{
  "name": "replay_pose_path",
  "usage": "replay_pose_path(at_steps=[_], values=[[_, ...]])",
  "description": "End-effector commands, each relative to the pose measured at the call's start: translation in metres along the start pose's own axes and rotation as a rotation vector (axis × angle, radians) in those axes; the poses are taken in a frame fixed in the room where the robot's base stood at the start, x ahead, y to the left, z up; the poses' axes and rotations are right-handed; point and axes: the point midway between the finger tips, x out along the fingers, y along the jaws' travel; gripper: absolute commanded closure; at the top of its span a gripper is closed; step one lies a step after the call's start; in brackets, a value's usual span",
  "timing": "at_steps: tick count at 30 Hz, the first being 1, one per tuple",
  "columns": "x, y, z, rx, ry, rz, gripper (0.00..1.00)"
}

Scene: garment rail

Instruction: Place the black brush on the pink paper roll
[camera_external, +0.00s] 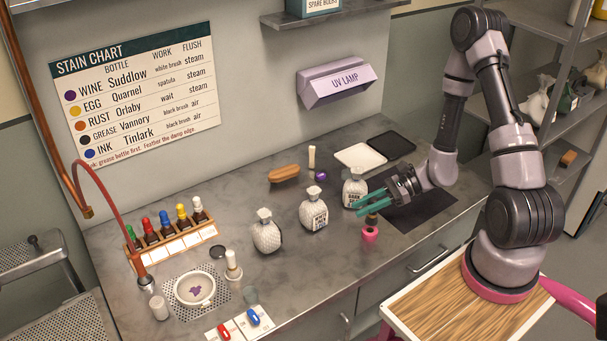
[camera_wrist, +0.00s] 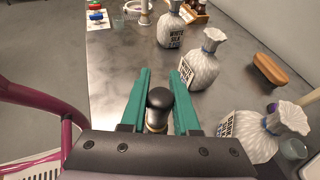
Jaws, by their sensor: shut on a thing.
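My gripper (camera_external: 362,200) has teal fingers and is shut on the black brush (camera_external: 372,218), low over the counter's front part. The pink paper roll (camera_external: 370,234) stands on the counter directly under the brush in the external view. The brush's lower end meets the roll's top in the picture; I cannot tell whether they touch. The roll is hidden in the wrist view.
A dark mat (camera_external: 425,210) lies to the right. A wooden brush (camera_external: 284,174) lies farther back. The counter's front edge is close to the roll.

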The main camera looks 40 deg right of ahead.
Motion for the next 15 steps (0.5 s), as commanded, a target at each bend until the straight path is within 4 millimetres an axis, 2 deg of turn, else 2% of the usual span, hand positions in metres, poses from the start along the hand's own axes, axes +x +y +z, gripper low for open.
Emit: replay_pose_path(at_steps=[6, 15], values=[[0.011, 0.000, -0.026, 0.004, 0.000, 0.000, 1.00], [0.012, 0.000, -0.029, 0.000, 0.001, 0.000, 1.00]])
